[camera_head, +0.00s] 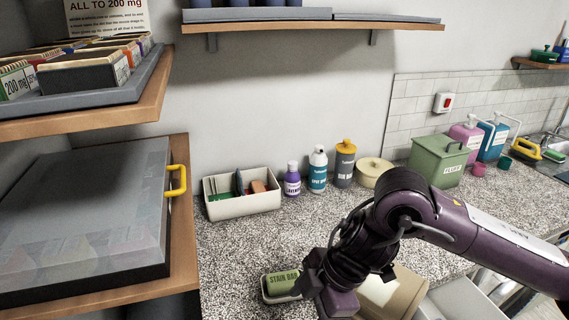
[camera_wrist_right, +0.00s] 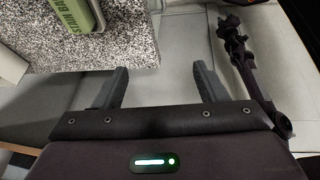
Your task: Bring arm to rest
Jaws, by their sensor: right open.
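My right arm comes in from the right in the head view, purple with dark joints, and bends down over the front of the counter (camera_head: 235,245). Its gripper (camera_head: 312,282) hangs beside the green stain bar (camera_head: 283,282) and partly covers the view there. In the right wrist view the gripper (camera_wrist_right: 163,85) has its two grey fingers wide apart with nothing between them. My left gripper is not in the head view.
An open cream box (camera_head: 393,292) is partly hidden behind my right arm. A bin with small items (camera_head: 242,205), bottles (camera_head: 318,170), a round tub (camera_head: 375,170) and a green canister (camera_head: 438,160) line the wall. A grey lidded chest (camera_head: 85,220) stands left. The counter's left middle is clear.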

